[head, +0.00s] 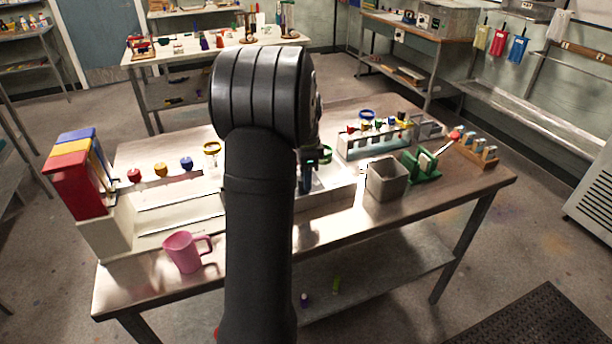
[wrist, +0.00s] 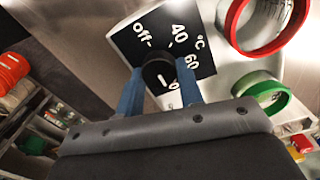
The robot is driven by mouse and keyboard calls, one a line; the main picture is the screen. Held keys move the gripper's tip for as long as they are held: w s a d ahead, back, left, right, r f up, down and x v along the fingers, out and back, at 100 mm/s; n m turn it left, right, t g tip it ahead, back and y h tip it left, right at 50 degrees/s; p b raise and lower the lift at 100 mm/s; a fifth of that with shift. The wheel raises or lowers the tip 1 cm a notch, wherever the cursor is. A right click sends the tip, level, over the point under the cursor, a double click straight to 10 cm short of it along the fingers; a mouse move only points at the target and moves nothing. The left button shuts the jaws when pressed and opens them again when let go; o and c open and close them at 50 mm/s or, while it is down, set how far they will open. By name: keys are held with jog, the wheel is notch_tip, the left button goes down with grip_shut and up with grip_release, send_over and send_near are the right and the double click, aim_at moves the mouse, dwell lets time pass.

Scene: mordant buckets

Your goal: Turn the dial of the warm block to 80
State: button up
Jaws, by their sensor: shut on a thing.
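The warm block (head: 335,186) is a pale box on the table, partly hidden behind my arm in the head view. The exact setting is hard to read.
A red ring (wrist: 237,42) and a green ring (wrist: 287,96) are close beside the dial in the wrist view. A grey bin (head: 386,180) and a green device (head: 422,166) stand right of the block. A pink mug (head: 183,252) stands at the front left.

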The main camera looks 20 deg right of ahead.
jog(key=shift+r, duration=0.1)
dwell(0.4)
jog(key=o, duration=1)
jog(key=shift+c, duration=0.2)
notch_tip(320, 180, up, 17)
jog(key=shift+r, duration=0.2)
jog(key=shift+f, duration=0.1)
notch_tip(320, 180, down, 17)
jog(key=shift+f, duration=0.2)
jog(key=shift+r, duration=0.15)
